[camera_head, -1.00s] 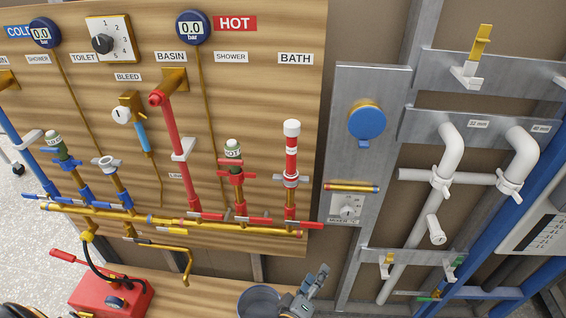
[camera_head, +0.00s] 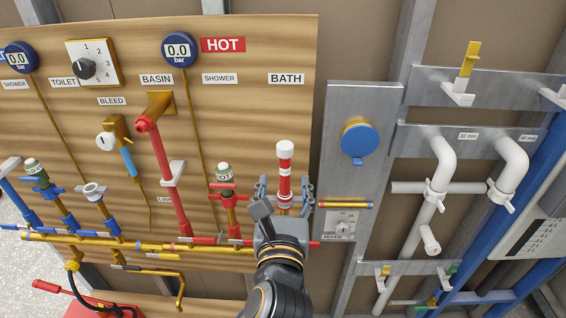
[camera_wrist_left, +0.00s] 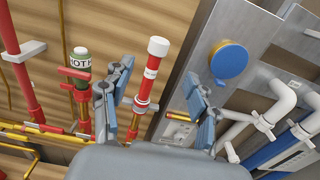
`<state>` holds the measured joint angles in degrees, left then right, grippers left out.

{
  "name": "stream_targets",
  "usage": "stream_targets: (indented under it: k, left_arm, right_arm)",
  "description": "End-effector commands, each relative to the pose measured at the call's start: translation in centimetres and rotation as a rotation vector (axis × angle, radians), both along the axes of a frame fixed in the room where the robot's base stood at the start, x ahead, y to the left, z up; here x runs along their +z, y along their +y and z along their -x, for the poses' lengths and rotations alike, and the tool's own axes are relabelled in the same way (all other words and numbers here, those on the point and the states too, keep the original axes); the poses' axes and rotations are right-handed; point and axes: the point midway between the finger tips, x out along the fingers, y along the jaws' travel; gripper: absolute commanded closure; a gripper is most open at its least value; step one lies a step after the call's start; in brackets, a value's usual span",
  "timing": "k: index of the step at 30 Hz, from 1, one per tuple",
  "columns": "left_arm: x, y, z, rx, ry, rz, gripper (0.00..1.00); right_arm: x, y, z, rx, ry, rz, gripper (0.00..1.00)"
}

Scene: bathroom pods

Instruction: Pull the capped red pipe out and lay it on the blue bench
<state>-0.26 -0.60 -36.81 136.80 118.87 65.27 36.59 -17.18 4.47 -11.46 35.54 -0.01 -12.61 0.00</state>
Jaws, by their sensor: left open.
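The capped red pipe (camera_head: 285,182) stands upright under the BATH label, with a white cap (camera_head: 285,149) on top and a white label band. Its lower end sits in a fitting on the brass pipe row. My left gripper (camera_head: 285,192) comes up from below, open, with one finger on each side of the pipe. In the left wrist view the pipe (camera_wrist_left: 149,72) stands between the spread fingers (camera_wrist_left: 157,103), nearer the left one, with no clear contact. My gripper hides part of the pipe's base. My right gripper and the blue bench are not in view.
A HOT-capped red stub (camera_head: 224,176) and a taller red pipe (camera_head: 158,150) stand to the left. A grey metal panel with a blue round cap (camera_head: 359,139) is close on the right. White waste pipes (camera_head: 434,180) are farther right.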

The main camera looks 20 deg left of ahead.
Motion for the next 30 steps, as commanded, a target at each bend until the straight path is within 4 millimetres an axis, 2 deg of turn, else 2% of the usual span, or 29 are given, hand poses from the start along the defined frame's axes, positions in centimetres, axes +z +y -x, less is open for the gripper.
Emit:
stream_targets:
  k: [12, 18, 24, 30]
  left_arm:
    - [0.5, 2.4, -7.8, 0.004, -0.002, -0.009, 0.40]
    - [0.3, 3.1, -10.6, 0.003, -0.001, -0.009, 0.40]
    - [0.2, 3.5, -11.9, 0.003, -0.002, -0.006, 0.40]
    - [0.1, 3.5, -12.0, 0.003, -0.002, -0.005, 0.40]
  right_arm:
    - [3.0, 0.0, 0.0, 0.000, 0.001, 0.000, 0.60]
    - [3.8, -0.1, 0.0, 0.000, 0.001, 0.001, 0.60]
    - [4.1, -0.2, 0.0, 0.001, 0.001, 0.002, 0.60]
    - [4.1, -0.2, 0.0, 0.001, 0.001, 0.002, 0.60]
